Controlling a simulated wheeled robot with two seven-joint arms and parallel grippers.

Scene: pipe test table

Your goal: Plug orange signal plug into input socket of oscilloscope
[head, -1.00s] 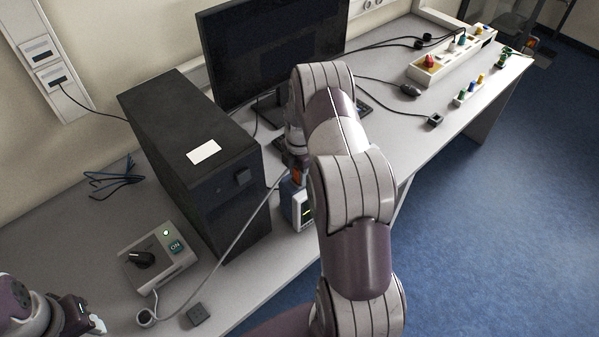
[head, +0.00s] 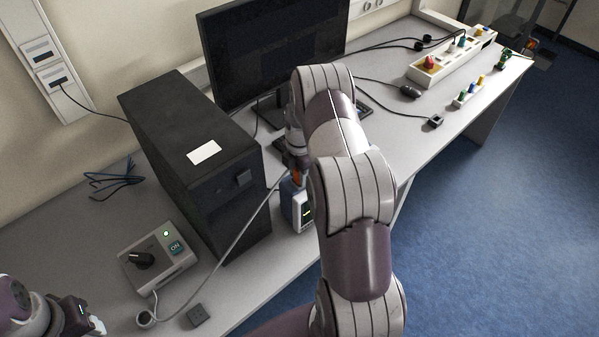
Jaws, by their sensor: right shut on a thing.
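The orange signal plug (head: 297,177) shows as a small orange patch at my right gripper (head: 297,168). My right gripper is shut on it, just above the oscilloscope (head: 302,208), and is partly hidden by my own right arm. A grey cable runs from the plug down to the left.
A black computer tower (head: 200,170) stands left of the oscilloscope, with a monitor (head: 270,50) behind. A control box (head: 158,257) with a knob and lit lamp sits at the front left.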

